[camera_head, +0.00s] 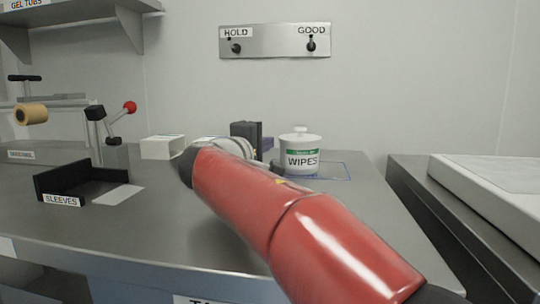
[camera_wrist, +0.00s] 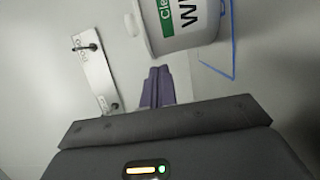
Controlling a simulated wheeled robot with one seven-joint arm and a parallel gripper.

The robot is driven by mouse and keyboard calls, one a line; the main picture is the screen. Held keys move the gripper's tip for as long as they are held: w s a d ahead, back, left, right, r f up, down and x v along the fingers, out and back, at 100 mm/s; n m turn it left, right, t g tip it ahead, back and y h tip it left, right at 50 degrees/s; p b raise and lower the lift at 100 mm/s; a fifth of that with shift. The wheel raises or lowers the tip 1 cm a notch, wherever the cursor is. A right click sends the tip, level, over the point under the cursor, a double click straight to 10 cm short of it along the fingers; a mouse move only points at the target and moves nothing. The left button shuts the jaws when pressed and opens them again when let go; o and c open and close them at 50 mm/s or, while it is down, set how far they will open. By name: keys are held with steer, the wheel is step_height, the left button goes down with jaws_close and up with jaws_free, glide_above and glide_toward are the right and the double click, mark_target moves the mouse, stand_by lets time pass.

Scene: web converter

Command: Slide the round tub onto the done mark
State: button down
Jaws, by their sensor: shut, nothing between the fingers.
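The round tub (camera_head: 300,158) is white with a knobbed lid and a green label reading WIPES. It stands upright on the steel bench. In the wrist view the tub (camera_wrist: 180,22) is cut off at the top. A blue outline (camera_head: 350,175) on the bench shows right of the tub; its left part is hidden, so I cannot tell how much the tub covers. My gripper (camera_wrist: 157,75) is shut and empty, its purple-grey fingers beside the tub. In the head view it shows left of the tub, partly behind my red arm; contact is unclear.
A wall plate (camera_head: 275,41) carries HOLD and GOOD switches. A white box (camera_head: 162,147) stands at the back left. A black SLEEVES tray (camera_head: 75,182) and a red-knobbed lever (camera_head: 129,108) are further left. A white-topped surface (camera_head: 490,185) lies right, across a gap.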

mark_target(282, 148)
steer(key=shift+f, duration=0.65)
steer(key=shift+w+d, duration=0.15)
steer(key=shift+d, duration=0.35)
steer(key=shift+w+d+f+b, duration=0.15)
steer(key=shift+d+b, duration=0.2)
steer(key=shift+d, duration=0.25)
steer(key=shift+w+d+r+b, duration=0.15)
steer(key=shift+d+b, duration=0.15)
steer(key=shift+d, duration=0.25)
